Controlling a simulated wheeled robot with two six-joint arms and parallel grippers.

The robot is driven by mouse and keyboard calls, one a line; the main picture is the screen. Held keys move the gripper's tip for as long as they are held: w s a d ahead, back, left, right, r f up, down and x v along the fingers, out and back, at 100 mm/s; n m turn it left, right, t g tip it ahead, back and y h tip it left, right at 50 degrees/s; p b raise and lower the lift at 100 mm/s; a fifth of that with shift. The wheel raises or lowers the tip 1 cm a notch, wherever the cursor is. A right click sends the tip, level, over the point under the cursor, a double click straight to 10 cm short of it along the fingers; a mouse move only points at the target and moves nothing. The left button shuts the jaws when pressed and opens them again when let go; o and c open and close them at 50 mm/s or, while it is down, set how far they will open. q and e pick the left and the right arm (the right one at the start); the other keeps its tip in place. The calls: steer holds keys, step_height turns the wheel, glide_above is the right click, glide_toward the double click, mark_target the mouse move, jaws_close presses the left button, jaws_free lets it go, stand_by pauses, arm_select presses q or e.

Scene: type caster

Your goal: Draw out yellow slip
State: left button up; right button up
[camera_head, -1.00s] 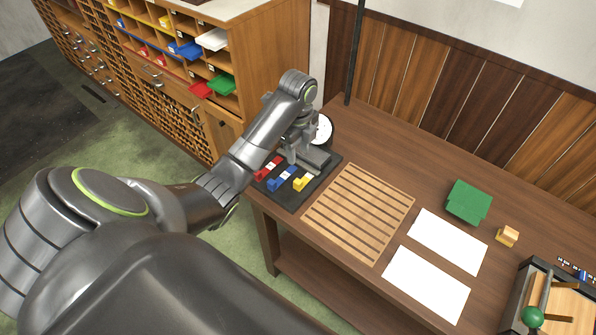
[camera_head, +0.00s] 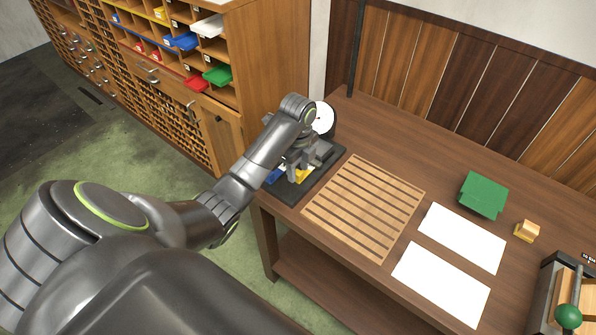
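A small yellow piece (camera_head: 304,175) sits on the black tray (camera_head: 291,196) at the table's left end, partly hidden by my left gripper. My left gripper (camera_head: 294,174) points down over the tray, at or just beside the yellow piece. Its fingertips are small and dark, and I cannot tell whether they are open, shut or touching it. A blue piece (camera_head: 272,176) shows left of the gripper, partly covered. Another yellow item (camera_head: 159,13) lies in a cubby of the wooden cabinet. My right gripper is out of view.
A round white dial (camera_head: 323,118) stands behind the tray. The wooden cabinet (camera_head: 270,70) stands behind left.

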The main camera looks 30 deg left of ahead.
arm_select(q)
steer(key=shift+f, duration=0.2)
steer(key=shift+c, duration=0.4)
jaws_close()
